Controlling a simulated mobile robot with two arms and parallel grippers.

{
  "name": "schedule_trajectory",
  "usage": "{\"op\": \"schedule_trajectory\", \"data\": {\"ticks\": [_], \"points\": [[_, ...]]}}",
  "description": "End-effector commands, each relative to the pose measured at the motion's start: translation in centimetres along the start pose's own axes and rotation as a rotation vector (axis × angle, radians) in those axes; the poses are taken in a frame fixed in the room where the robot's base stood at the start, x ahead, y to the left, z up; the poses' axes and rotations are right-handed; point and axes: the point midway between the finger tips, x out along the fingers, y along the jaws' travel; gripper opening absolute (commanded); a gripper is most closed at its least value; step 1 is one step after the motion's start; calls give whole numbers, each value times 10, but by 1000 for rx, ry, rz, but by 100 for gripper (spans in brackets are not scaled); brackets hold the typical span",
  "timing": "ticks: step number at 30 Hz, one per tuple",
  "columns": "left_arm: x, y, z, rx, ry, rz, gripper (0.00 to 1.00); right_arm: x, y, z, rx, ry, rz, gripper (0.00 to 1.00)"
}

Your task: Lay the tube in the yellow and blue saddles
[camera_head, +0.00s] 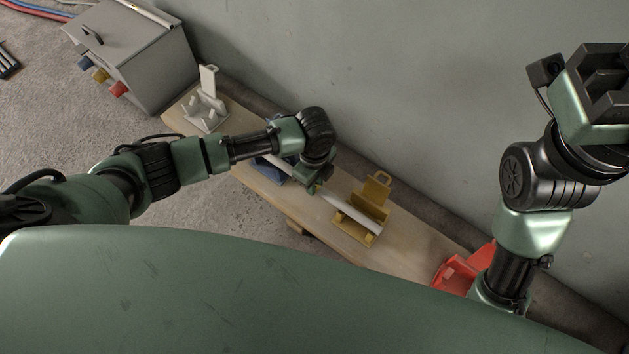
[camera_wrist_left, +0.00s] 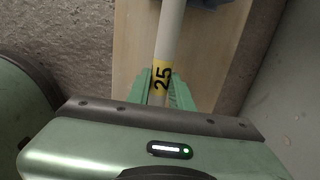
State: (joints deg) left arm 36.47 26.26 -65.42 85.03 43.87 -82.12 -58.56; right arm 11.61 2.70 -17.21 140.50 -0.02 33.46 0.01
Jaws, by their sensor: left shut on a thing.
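A white tube (camera_head: 336,201) runs diagonally along the wooden bench. My left gripper (camera_head: 314,187) is shut on it between the two saddles. In the left wrist view, its green fingers (camera_wrist_left: 162,92) grip the tube at a yellow band marked 25 (camera_wrist_left: 162,76). The tube's right part lies across the yellow saddle (camera_head: 366,205), whose back plate stands up. The blue saddle (camera_head: 277,169) is partly hidden under my left arm; a bit of it shows in the left wrist view (camera_wrist_left: 207,3). I cannot tell whether the tube is seated in either saddle. My right gripper (camera_head: 606,82) is raised at the right, its fingertips unclear.
A white-grey saddle (camera_head: 206,112) stands on the bench (camera_head: 322,224) at the left. A red saddle (camera_head: 458,270) is at the right, near my right arm. A grey box (camera_head: 140,50) with coloured knobs stands beyond the left end. A wall (camera_head: 400,90) runs behind the bench.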

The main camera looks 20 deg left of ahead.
Motion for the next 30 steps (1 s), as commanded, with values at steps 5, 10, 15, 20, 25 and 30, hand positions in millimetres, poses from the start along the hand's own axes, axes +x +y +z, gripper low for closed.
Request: {"op": "schedule_trajectory", "data": {"ticks": [5, 10, 15, 20, 25, 30], "points": [[0, 0, 0, 0, 0, 0, 0, 0, 0, 0, 0, 0, 0, 36], [0, 0, 0, 0, 0, 0, 47, 0, 0, 0, 0, 0, 0, 36], [0, 0, 0, 0, 0, 0, 47, 0, 0, 0, 0, 0, 1, 36], [0, 0, 0, 0, 0, 1, 61, 0, 0, 0, 0, 0, 1, 36], [0, 0, 0, 0, 0, 1, 61, 0, 0, 0, 0, 1, 1, 36], [-11, 0, 0, 0, 0, 0, 61, 1, 2, 2, 2, -21, 9, 36]]}}
